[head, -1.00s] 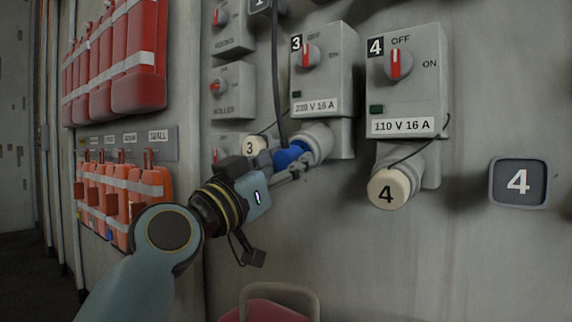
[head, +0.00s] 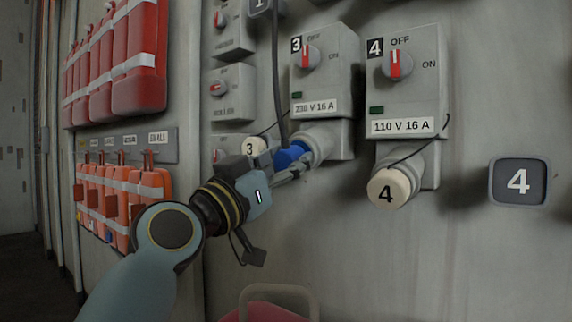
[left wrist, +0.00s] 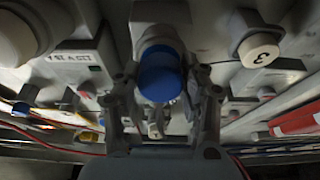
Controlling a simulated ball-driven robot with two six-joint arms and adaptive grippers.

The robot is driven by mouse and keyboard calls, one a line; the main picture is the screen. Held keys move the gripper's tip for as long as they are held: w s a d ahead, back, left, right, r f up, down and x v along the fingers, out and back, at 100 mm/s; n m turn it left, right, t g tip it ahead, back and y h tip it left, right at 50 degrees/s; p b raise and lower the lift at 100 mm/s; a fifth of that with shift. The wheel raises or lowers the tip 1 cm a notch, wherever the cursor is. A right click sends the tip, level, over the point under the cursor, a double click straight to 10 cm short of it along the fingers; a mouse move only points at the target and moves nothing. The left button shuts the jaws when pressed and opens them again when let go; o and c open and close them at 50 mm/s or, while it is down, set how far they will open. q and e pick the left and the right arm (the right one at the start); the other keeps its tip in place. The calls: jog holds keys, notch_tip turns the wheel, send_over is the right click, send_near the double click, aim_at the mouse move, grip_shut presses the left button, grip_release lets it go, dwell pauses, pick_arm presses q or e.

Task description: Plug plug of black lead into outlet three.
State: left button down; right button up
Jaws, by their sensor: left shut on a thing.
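My left gripper (head: 290,172) is shut on the blue plug (head: 291,154), which meets the mouth of outlet three (head: 321,140). I cannot tell how deep the plug sits. The black lead (head: 276,75) runs from above down to the plug. Outlet three's box has a red-marked knob at OFF and a 230 V 16 A label. Its cream cap, marked 3 (head: 255,147), hangs open to the left. In the left wrist view the blue plug (left wrist: 160,77) is between the fingers, in line with the grey socket (left wrist: 158,38). My right gripper is not in view.
Outlet four (head: 405,85), labelled 110 V 16 A, is close on the right, its socket closed by a cream cap (head: 387,189). Red canisters (head: 138,60) and orange ones (head: 150,190) hang at left. A red object with a grey handle (head: 278,292) is below.

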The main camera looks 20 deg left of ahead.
pick_arm(q)
jog(key=shift+w+d+r, duration=0.15)
jog(key=shift+w, duration=0.25)
